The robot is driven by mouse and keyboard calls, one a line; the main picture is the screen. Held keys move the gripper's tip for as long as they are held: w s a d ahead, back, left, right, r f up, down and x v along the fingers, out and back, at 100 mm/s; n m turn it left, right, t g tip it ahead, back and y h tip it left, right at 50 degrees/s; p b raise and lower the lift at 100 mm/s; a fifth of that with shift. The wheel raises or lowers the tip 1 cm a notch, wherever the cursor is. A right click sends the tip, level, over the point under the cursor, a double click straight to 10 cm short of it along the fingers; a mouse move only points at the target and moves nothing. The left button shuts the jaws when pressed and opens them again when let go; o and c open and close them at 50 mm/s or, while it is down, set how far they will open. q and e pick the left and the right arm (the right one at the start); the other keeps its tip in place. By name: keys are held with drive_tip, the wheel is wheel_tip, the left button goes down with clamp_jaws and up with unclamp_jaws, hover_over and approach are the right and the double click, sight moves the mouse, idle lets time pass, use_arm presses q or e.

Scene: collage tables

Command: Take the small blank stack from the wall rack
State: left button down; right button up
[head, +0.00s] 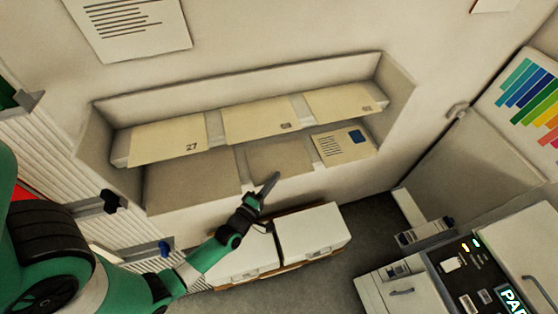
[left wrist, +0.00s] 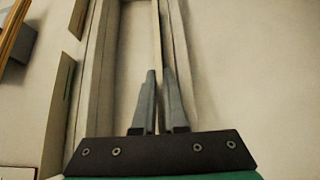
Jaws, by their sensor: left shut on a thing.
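The wall rack (head: 240,82) is a pale wall recess with two rows of paper stacks. A small blank tan stack (head: 285,158) sits in the middle of its lower row, with no print visible. My left gripper (head: 271,184) is at this stack's lower front edge. In the left wrist view, the fingers (left wrist: 160,85) are closed on a thin pale edge (left wrist: 156,30) that runs up between them. This is the stack seen edge-on. How deep the grip reaches is hard to tell. My right gripper is not in view.
Printed stacks fill the upper row, one marked 27 (head: 165,142). A blank tan panel or stack (head: 190,180) is at lower left, and a printed sheet with a blue square (head: 345,146) at lower right. White boxes (head: 313,232) stand below. A machine panel (head: 480,268) is at right.

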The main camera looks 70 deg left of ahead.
use_arm(q)
drive_tip(key=shift+r, duration=0.1)
idle(0.3)
drive_tip(key=shift+r, duration=0.25)
drive_tip(key=r+p, duration=0.2)
drive_tip(key=r, duration=0.1)
drive_tip(key=s+r+p, duration=0.1)
drive_tip(key=shift+d+r, duration=0.2)
drive_tip(key=shift+d, duration=0.05)
drive_tip(key=s+d+r+p, duration=0.5)
drive_tip(key=s+r, duration=0.3)
drive_tip(key=s, duration=0.3)
drive_tip(key=shift+d, duration=0.8)
